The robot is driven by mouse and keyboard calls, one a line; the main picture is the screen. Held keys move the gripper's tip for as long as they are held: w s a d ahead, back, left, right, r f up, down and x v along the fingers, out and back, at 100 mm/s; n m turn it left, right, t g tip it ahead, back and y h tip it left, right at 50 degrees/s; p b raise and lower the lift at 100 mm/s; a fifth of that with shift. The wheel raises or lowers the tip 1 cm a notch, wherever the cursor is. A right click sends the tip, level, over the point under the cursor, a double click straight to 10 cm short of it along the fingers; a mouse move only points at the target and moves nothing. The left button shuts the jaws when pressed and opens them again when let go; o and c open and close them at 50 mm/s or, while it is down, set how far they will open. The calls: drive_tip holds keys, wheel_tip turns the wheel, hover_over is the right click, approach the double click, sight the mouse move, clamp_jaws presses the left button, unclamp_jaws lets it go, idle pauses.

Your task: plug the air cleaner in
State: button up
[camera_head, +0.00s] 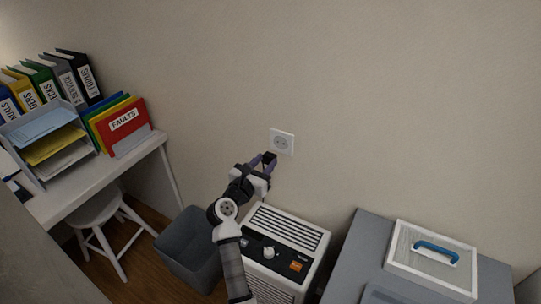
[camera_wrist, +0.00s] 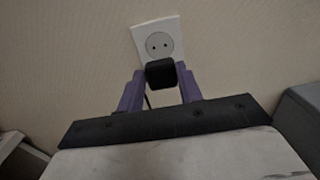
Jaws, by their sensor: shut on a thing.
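My gripper (camera_head: 265,165) is shut on a black plug (camera_wrist: 161,73), which shows between the two purple fingers in the wrist view. The white wall socket (camera_head: 282,143) is on the wall just above and right of the gripper. In the wrist view the socket (camera_wrist: 158,45) has a round face with two dark holes, and the plug overlaps its lower part. I cannot tell whether plug and socket touch, but the holes are visible above the plug. A dark cord hangs below the plug. The white air cleaner (camera_head: 285,245) with vents and a knob stands below the gripper.
A grey bin (camera_head: 188,252) stands left of the air cleaner. A grey cabinet (camera_head: 372,232) with a white case (camera_head: 405,262) stands to the right. A white desk (camera_head: 98,180) with binders and trays, and a stool (camera_head: 98,212), are at the left. The wall around the socket is bare.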

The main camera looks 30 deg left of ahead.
sight(272, 154)
drive_tip(key=shift+s+r, duration=0.15)
drive_tip(key=shift+w+a+b, duration=0.1)
drive_tip(key=shift+w+b, duration=0.45)
drive_tip(key=shift+w, duration=2.45)
drive_tip(key=shift+r, duration=0.2)
drive_tip(key=shift+r, duration=0.35)
drive_tip(key=shift+p, duration=0.4)
drive_tip(key=o, duration=1.3)
drive_tip(key=shift+c, duration=0.2)
